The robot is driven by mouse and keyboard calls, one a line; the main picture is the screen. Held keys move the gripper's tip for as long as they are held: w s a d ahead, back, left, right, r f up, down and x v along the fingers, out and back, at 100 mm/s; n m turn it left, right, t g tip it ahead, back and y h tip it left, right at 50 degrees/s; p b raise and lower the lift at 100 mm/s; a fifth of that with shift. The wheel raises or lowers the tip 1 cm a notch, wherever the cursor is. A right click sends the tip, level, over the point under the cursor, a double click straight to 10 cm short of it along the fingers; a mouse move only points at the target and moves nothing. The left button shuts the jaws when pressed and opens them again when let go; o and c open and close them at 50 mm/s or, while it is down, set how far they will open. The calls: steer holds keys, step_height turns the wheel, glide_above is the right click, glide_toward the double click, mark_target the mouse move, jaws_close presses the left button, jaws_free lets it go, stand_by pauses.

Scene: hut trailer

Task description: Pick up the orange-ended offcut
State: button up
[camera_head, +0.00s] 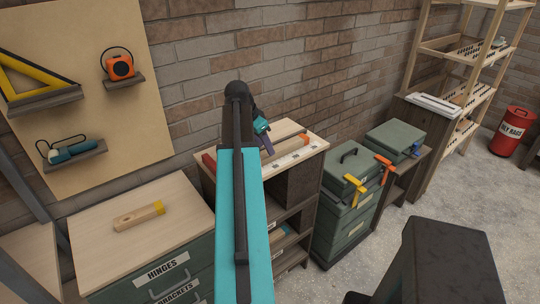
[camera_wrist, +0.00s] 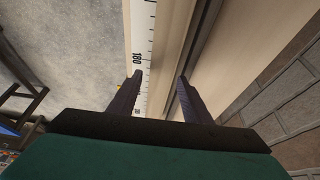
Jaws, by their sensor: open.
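A wooden offcut with an orange end (camera_head: 303,140) lies on the middle bench top, in the head view. My gripper (camera_head: 268,146) is over the left part of this bench, close to the offcut's left side; my arm hides part of that area. In the wrist view my gripper (camera_wrist: 160,85) is open, with its two dark fingers apart and nothing held between them. A pale wooden strip and a white ruler (camera_wrist: 141,45) run below and ahead of the fingers. No orange end shows in the wrist view.
Another wood block with a yellow-marked end (camera_head: 138,215) lies on the left cabinet (camera_head: 90,240). The ruler (camera_head: 290,160) runs along the middle bench's front edge. Green tool boxes (camera_head: 345,165) with orange and yellow clamps stand to the right. The brick wall is close behind.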

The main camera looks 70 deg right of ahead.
steer(key=shift+p+x, duration=0.85)
steer(key=shift+x, duration=0.3)
steer(key=shift+p+x, duration=0.35)
steer(key=shift+x, duration=0.9)
steer(key=shift+d+r, duration=0.1)
steer(key=shift+d, duration=0.05)
steer(key=c, duration=1.1)
steer(key=shift+r, duration=0.15)
steer(key=shift+c, duration=0.2)
step_height(320, 180, up, 8)
steer(key=b, duration=0.3)
steer(key=shift+d+r, duration=0.1)
steer(key=shift+r, duration=0.1)
steer(key=shift+r+b, duration=0.3)
steer(key=shift+r, duration=0.4)
